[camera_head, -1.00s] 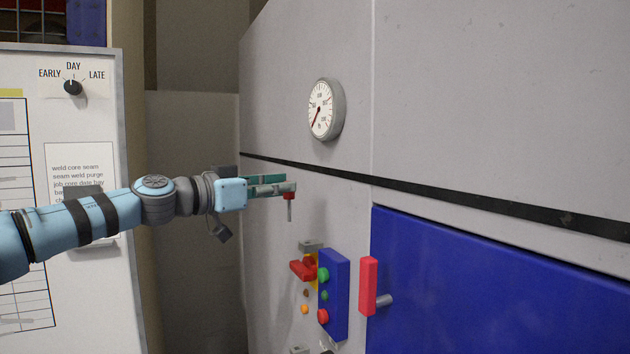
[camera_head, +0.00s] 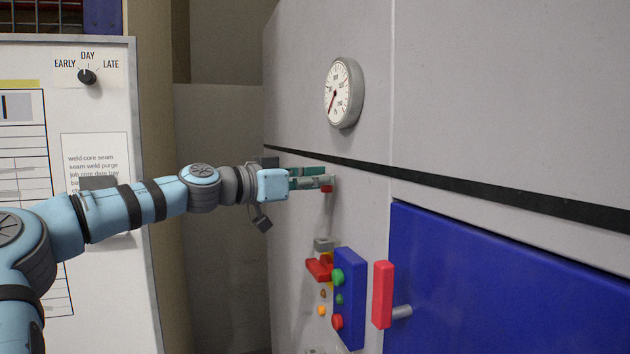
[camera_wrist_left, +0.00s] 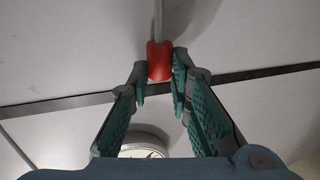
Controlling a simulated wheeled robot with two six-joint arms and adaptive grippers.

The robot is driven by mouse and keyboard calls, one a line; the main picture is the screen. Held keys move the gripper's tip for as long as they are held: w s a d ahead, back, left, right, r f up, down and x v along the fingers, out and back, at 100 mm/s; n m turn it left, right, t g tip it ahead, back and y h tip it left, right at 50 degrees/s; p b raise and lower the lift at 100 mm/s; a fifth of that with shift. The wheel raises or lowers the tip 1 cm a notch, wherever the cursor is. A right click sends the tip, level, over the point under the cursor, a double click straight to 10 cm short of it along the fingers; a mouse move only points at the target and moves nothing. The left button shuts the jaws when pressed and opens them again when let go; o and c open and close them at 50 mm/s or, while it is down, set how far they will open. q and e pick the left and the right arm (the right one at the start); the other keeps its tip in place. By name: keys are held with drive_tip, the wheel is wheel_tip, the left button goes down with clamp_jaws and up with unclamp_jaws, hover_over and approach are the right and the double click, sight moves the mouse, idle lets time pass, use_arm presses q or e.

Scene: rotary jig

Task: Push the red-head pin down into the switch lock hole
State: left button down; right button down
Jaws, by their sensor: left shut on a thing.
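My left gripper (camera_head: 325,180) is shut on the red-head pin (camera_head: 327,189), high above the switch in the picture. In the left wrist view, the fingertips (camera_wrist_left: 160,78) pinch the red head (camera_wrist_left: 159,62), and the grey shaft (camera_wrist_left: 158,20) runs away from it toward the top edge. In the head view the shaft cannot be made out. The red switch handle (camera_head: 319,269) is on the grey panel below the gripper, with a small grey bracket (camera_head: 323,245) just above it. I cannot make out the lock hole. My right gripper is not in view.
A blue button box (camera_head: 349,300) with green and red buttons stands beside the switch. A red handle (camera_head: 382,294) sits at the edge of the blue door (camera_head: 500,290). A round gauge (camera_head: 343,92) is above the gripper. A whiteboard (camera_head: 100,150) stands at left.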

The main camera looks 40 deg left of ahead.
use_arm(q)
drive_tip(key=shift+s+f+b, duration=0.3)
drive_tip(key=shift+f+b, duration=0.2)
drive_tip(key=shift+s+f+b, duration=0.25)
drive_tip(key=shift+f+b, duration=0.2)
drive_tip(key=shift+f, duration=0.05)
drive_tip(key=shift+w+f+b, duration=0.15)
drive_tip(key=shift+f+b, duration=2.9)
drive_tip(key=shift+f, duration=0.25)
drive_tip(key=c, duration=1.4)
unclamp_jaws()
